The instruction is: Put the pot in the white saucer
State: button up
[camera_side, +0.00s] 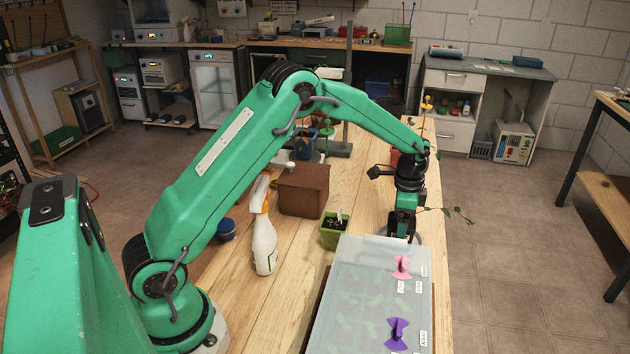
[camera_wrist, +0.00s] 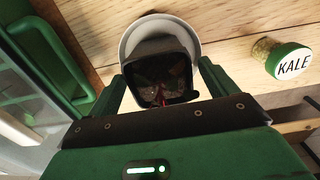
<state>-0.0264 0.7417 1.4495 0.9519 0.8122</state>
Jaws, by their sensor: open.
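A dark, square-rimmed pot (camera_wrist: 162,92) with dark contents and something reddish inside is in the wrist view. The white saucer (camera_wrist: 158,22) shows around its far side, and the pot appears to stand in it. My gripper (camera_wrist: 166,66) is open, with one green finger on each side of the pot; I cannot tell whether they touch it. In the side view my gripper (camera_side: 400,232) points down by the table's right edge, just behind the clear-lidded tray. The saucer's rim (camera_side: 417,238) shows there in part, and the pot is mostly hidden.
The clear-lidded tray (camera_side: 345,290) with pink and purple clips stands close to my gripper. A green pot (camera_side: 334,232), a spray bottle (camera_side: 264,245) and a brown box (camera_side: 303,192) stand to the left. A KALE-labelled jar (camera_wrist: 288,62) is near the saucer.

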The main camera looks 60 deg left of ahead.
notch_tip(320, 180, up, 10)
dwell(0.5)
jog(key=shift+r, duration=0.1)
dwell(0.4)
jog(key=s+r+n+t, duration=0.3)
jog(key=s+r+n, duration=0.1)
jog(key=s+r, duration=0.95)
jog(key=s+f+n+t, duration=0.1)
jog(key=s+n, duration=0.1)
jog(key=s, duration=0.7)
jog(key=s+d+f+n+t, duration=0.1)
jog(key=s+f+n, duration=0.1)
jog(key=s, duration=0.7)
jog(key=shift+s+d+f+n+t, duration=0.2)
jog(key=shift+s+n+t, duration=0.1)
jog(key=shift+n, duration=0.2)
